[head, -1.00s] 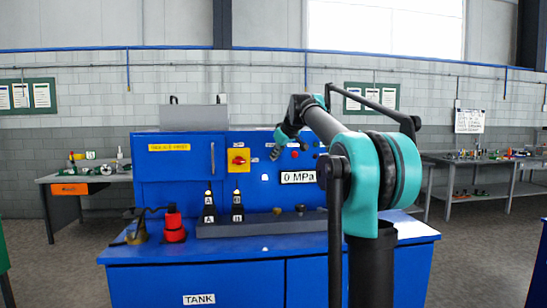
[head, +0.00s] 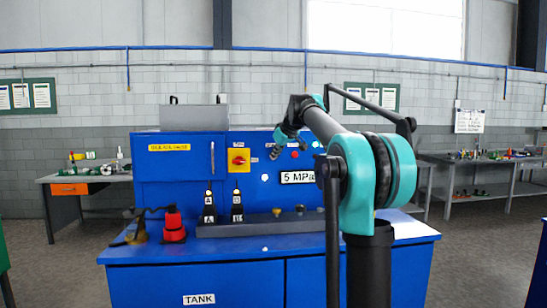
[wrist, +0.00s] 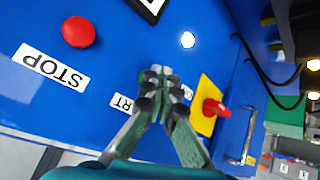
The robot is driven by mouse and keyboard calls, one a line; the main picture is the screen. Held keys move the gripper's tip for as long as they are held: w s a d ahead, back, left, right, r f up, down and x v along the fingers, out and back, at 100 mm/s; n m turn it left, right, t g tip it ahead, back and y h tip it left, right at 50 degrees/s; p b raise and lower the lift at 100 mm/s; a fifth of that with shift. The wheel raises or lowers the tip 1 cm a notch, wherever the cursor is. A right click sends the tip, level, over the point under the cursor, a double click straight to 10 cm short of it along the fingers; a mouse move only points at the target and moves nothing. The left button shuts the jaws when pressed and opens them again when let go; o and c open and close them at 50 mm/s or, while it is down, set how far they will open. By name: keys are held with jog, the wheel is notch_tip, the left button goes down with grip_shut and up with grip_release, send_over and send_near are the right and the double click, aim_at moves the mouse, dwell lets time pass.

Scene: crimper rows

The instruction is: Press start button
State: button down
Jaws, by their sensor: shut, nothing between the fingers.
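My gripper (wrist: 157,72) is shut and empty, its fingertips against or very close to the blue panel beside the partly covered START label (wrist: 122,103). The start button itself is hidden behind the fingertips, so contact cannot be told for sure. In the head view my gripper (head: 275,153) is at the blue panel (head: 225,180), right of the yellow switch plate. The red stop button (wrist: 78,31) sits apart from the fingers, with its STOP label (wrist: 50,68) below it. The pressure display (head: 298,177) reads 5 MPa.
A yellow plate with a red rotary switch (head: 239,160) is close to my fingers; it also shows in the wrist view (wrist: 208,106). A white lamp (wrist: 188,40) glows nearby. Two black fittings (head: 209,206) and a red-and-black tool (head: 173,226) stand on the bench.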

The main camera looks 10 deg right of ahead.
jog(key=shift+s, duration=0.9)
jog(key=s, duration=0.5)
dwell(0.4)
dwell(0.5)
